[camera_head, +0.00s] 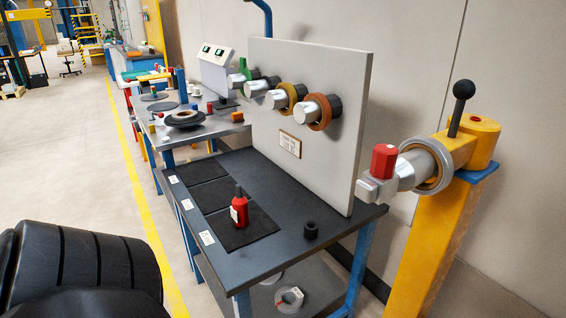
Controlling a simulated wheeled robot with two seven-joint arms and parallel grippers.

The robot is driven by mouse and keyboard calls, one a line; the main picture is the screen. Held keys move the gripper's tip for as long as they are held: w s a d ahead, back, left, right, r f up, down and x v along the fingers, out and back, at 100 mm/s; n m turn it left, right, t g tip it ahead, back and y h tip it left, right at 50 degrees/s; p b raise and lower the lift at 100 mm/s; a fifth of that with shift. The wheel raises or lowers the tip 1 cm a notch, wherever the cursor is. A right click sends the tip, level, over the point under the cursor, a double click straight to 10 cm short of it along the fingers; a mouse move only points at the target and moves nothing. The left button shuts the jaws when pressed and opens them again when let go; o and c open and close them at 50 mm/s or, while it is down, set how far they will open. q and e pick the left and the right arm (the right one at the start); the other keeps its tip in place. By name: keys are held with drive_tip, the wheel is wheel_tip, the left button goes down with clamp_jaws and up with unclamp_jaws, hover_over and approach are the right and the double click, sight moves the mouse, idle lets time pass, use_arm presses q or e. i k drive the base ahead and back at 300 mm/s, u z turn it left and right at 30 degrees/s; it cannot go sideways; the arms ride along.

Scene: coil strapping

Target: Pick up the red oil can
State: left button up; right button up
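The red oil can (240,210) stands upright on the dark workbench (260,264), on the nearest of three black mats (236,236). It has a dark narrow top and a pale label on its left side. Nothing touches it from above, and it is fully visible. Neither of my gripper's fingers shows in the head view, so their distance from the can cannot be seen.
A small black cup-like part (311,230) stands right of the can. A grey upright panel (308,130) with several rolls rises behind. A yellow post (428,240) with a red-knobbed metal head stands at right. The other mats look empty.

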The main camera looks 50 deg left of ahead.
sight(239, 213)
drive_tip(key=z, duration=0.65)
drive_tip(key=k, duration=0.15)
drive_tip(key=u, duration=2.5)
